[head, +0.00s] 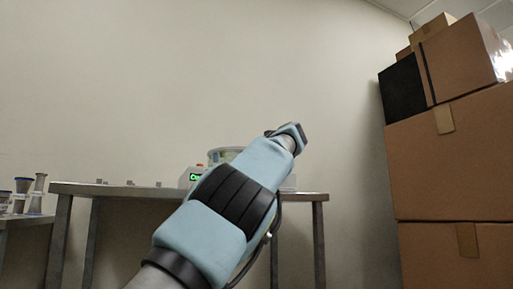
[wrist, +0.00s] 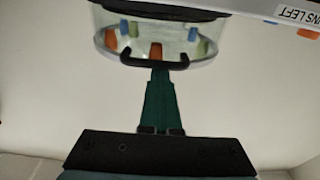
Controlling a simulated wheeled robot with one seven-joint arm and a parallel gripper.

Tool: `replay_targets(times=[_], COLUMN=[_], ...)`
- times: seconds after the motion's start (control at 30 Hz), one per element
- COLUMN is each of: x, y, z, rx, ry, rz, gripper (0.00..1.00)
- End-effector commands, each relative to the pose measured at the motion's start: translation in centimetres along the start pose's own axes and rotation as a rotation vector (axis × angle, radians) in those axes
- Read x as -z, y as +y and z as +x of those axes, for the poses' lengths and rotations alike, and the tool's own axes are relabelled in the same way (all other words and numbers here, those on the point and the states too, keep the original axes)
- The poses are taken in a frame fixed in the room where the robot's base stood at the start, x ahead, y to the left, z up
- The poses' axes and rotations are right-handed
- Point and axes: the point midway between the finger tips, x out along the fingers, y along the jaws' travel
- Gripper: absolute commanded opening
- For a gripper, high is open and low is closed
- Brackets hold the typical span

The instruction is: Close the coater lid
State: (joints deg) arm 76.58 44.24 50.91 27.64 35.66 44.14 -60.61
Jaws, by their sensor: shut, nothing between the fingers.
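The coater stands on the metal table in the head view, mostly hidden behind my arm. Its white body with a lit green display (head: 194,177) and the top of its round clear chamber (head: 226,151) show. In the wrist view the clear round part (wrist: 188,42) fills the top, with a dark band, a black handle (wrist: 142,64) on its lower edge and coloured pieces seen through it. I cannot tell the lid's angle. My gripper (wrist: 160,74) is shut and empty, its green fingers pointing at the handle; whether they touch it is unclear.
The metal table (head: 120,190) has a few small items on its left. A side table (head: 18,222) with several containers stands further left. Stacked cardboard boxes (head: 448,165) and a black box (head: 402,88) block the right. A white labelled edge (wrist: 290,13) crosses the wrist view's upper right.

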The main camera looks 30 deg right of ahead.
Motion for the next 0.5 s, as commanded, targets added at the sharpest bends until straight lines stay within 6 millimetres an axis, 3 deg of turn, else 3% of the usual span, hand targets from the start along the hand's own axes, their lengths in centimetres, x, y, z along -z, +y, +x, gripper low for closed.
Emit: replay_targets(times=[0.03, 0.27, 0.5], x=[-3.0, -3.1, -1.9], y=[0.6, 0.8, 0.5], z=[0.3, -0.8, -5.1], rx=[0.010, 0.005, 0.000], ry=[-0.048, -0.045, -0.025], rz=[0.008, 0.007, 0.002], gripper=[0.00, 0.00, 0.00])
